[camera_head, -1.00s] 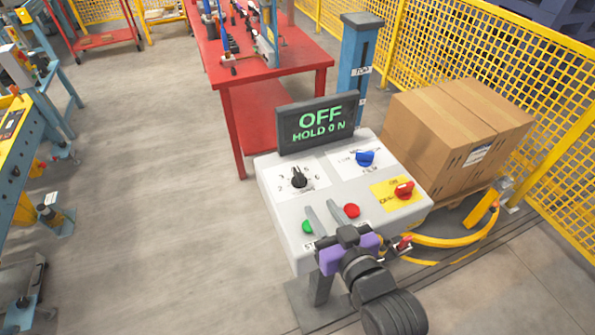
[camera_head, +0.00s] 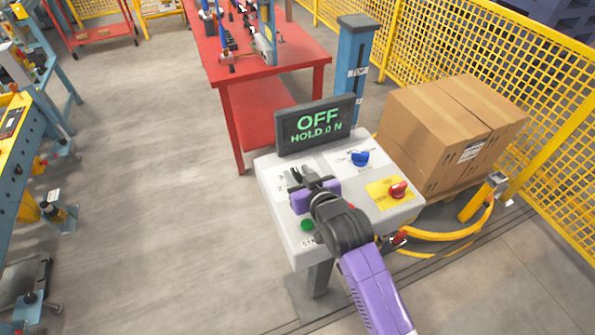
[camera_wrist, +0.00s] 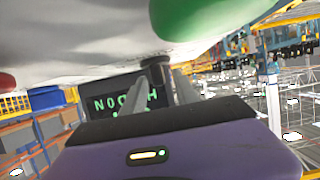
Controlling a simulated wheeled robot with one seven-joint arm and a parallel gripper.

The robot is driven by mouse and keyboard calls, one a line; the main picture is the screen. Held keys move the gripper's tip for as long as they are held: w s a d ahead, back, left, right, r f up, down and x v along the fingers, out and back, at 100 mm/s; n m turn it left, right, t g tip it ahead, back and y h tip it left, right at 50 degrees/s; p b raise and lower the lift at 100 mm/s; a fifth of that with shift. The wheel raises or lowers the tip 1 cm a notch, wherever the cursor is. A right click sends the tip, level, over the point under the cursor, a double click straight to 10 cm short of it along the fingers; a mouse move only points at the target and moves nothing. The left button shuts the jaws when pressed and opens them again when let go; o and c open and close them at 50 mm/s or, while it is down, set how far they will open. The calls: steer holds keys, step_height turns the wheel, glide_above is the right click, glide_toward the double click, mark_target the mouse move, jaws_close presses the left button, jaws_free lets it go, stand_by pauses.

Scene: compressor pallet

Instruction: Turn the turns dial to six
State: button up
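The grey control box (camera_head: 283,213) stands on a post. The turns dial is the black knob on a white plate (camera_head: 281,170) at its upper left, now mostly hidden by my gripper in the head view. My gripper (camera_head: 298,176) is over this dial, its two fingers reaching toward the display. In the wrist view my gripper's fingers (camera_wrist: 162,82) are apart, with the dark dial knob (camera_wrist: 154,66) between or just beyond their tips. I cannot tell whether they touch it. The dial's numbers and pointer are hidden. The display (camera_head: 316,125) reads "OFF HOLD ON".
A blue knob (camera_head: 360,158) and a red switch (camera_head: 398,189) on a yellow plate are right of the dial. A green button (camera_head: 307,225) is nearer. Cardboard boxes (camera_head: 430,135) and a yellow fence (camera_head: 470,55) stand right; a red table (camera_head: 262,110) is behind.

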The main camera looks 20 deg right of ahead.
steer(key=shift+w+f, duration=0.15)
steer(key=shift+w, duration=0.15)
steer(key=shift+c, duration=0.3)
jaws_close()
